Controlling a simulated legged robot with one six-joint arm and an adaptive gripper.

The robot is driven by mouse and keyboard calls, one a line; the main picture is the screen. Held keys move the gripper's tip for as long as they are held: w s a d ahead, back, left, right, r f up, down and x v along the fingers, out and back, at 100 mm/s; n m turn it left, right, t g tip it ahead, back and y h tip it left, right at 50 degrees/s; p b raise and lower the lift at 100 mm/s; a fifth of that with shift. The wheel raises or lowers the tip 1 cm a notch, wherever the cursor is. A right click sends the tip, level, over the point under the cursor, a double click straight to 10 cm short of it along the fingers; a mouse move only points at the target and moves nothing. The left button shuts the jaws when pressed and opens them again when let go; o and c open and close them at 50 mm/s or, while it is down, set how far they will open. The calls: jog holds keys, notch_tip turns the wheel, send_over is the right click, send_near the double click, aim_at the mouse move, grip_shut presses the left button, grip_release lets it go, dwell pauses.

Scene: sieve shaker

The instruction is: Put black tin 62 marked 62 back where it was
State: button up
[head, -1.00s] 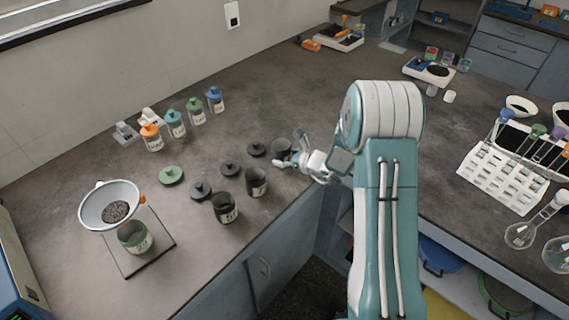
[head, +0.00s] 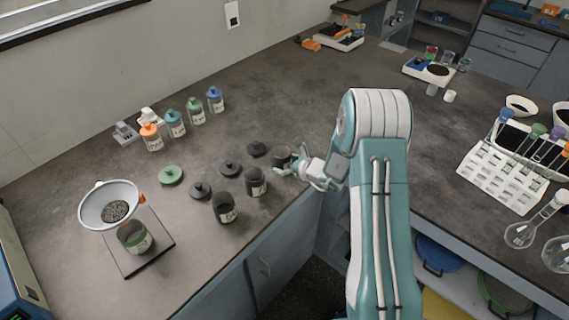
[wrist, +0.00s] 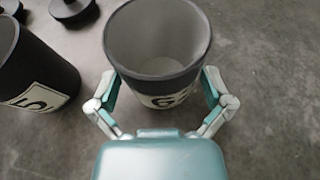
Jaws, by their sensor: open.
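Black tin 62 (head: 281,156) is an open, dark, upright tin at the right end of the row of black tins on the bench. In the wrist view the tin (wrist: 157,62) shows a grey inside that looks empty. My gripper (head: 291,167) is open, with one finger on each side of the tin's near part. In the wrist view the gripper (wrist: 160,82) has its fingertips close beside the tin wall; I cannot tell if they touch.
Two other black tins (head: 256,182) (head: 224,208) stand to the left; one (wrist: 35,70) is close by in the wrist view. Black lids (head: 230,168) lie behind them.

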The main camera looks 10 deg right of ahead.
jog(key=v, duration=1.1)
jog(key=s+a+r+n+g+y, duration=0.1)
jog(key=s+a+r+n+g, duration=0.6)
jog(key=s+a+r+n, duration=0.6)
jog(key=s+d+r+n+t+h, duration=0.1)
jog(key=s+d+r+n+h, duration=0.2)
jog(key=s+n, duration=0.4)
jog(key=s+d+r+n+h, duration=0.4)
jog(key=s+r+n+h, duration=0.1)
jog(key=s+r+n, duration=0.2)
jog(key=shift+s+n+t+h, duration=0.4)
jog(key=shift+s+n, duration=0.25)
jog(key=shift+n, duration=0.25)
jog(key=shift+a, duration=0.1)
